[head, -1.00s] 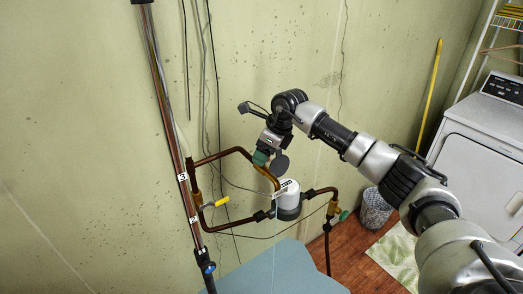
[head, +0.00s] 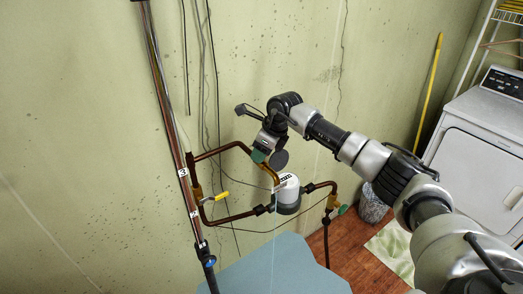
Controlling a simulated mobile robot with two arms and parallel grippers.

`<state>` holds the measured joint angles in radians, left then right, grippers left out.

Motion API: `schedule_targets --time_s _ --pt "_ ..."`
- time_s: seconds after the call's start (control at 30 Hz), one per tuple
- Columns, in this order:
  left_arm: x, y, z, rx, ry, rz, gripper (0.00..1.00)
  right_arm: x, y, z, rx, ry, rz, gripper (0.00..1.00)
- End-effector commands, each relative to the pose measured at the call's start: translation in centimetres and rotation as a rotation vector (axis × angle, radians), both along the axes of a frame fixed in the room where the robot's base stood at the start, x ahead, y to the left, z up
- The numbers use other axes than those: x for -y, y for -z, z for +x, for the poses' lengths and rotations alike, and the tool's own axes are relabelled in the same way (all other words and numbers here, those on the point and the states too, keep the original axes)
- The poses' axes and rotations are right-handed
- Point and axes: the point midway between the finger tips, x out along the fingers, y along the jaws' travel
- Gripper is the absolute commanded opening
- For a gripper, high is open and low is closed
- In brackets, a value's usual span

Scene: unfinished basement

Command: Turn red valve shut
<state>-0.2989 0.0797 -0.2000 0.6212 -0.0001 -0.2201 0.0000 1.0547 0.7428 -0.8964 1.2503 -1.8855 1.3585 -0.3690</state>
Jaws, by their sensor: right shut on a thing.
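No red valve shows; it may be hidden behind my right gripper. My right gripper (head: 262,160) is at the upper bend of the copper pipe (head: 235,147), just above the white water meter (head: 288,194). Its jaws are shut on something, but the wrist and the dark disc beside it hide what. The valve handles I can see are a yellow lever (head: 217,196) left of the meter, a green handle (head: 342,210) to its right and a blue one (head: 210,262) low on the vertical pipe. My left gripper is not in view.
A tall vertical pipe (head: 164,95) runs down the stained wall. A light blue surface (head: 270,268) lies below the meter. A white washer or dryer (head: 480,140), a yellow pole (head: 430,85), a wire basket (head: 373,206) and a rug (head: 393,248) are on the right.

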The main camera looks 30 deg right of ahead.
Motion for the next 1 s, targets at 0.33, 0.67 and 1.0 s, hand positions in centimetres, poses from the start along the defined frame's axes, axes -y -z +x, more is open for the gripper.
schedule_targets --time_s 0.33,0.67,1.0 --pt "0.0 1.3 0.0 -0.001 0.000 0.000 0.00 0.1 0.0 0.1 0.005 0.149 -0.001 0.20" --pt "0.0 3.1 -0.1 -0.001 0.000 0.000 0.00 0.0 0.0 0.1 0.007 0.389 0.001 0.20" --pt "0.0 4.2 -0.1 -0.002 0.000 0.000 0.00 0.1 -0.2 0.1 0.005 0.550 0.001 0.20"
